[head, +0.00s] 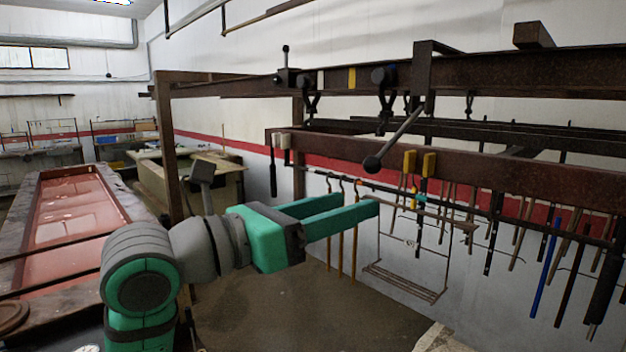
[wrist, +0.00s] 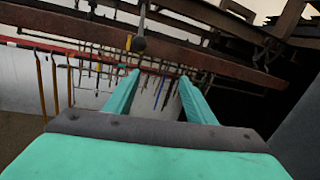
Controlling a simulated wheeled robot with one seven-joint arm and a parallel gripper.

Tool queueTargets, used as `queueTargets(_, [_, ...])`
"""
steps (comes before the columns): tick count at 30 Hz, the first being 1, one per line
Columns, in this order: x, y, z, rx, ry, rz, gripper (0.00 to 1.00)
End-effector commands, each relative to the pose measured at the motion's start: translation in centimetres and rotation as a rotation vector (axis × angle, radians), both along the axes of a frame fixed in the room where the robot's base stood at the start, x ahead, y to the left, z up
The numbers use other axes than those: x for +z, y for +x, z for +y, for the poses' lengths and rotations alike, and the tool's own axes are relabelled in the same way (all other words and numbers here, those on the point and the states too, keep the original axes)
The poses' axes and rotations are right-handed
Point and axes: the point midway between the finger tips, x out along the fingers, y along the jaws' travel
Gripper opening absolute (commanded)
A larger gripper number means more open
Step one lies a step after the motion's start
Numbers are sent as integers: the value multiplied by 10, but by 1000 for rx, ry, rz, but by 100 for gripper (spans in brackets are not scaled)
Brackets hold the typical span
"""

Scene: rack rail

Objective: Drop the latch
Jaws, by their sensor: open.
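A grey lever (head: 403,133) slants down to the left from the dark overhead rail (head: 450,76) and ends in a black ball knob (head: 372,163). The knob also shows in the wrist view (wrist: 138,44), above and beyond my fingertips. A small black latch-like fitting (head: 287,77) with an upright ball-topped pin sits on the rail's left part. I cannot tell for certain which of these is the latch. My gripper (head: 358,203) is open and empty, below the lever knob in the picture and apart from it. Its two green fingers show in the wrist view (wrist: 158,77).
Black trolley hooks (head: 385,80) hang on the rail near a yellow mark (head: 352,78). A lower rusty beam (head: 500,172) carries two yellow blocks (head: 429,163). Several hanging rods and a wire rack (head: 405,280) are behind. A red-topped bench (head: 75,215) stands at left.

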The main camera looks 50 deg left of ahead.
Motion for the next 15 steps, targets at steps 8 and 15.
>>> queueTargets(8, [36,-21,30,181,125,44,50])
queueTargets(15, [39,-11,32,194,132,47,50])
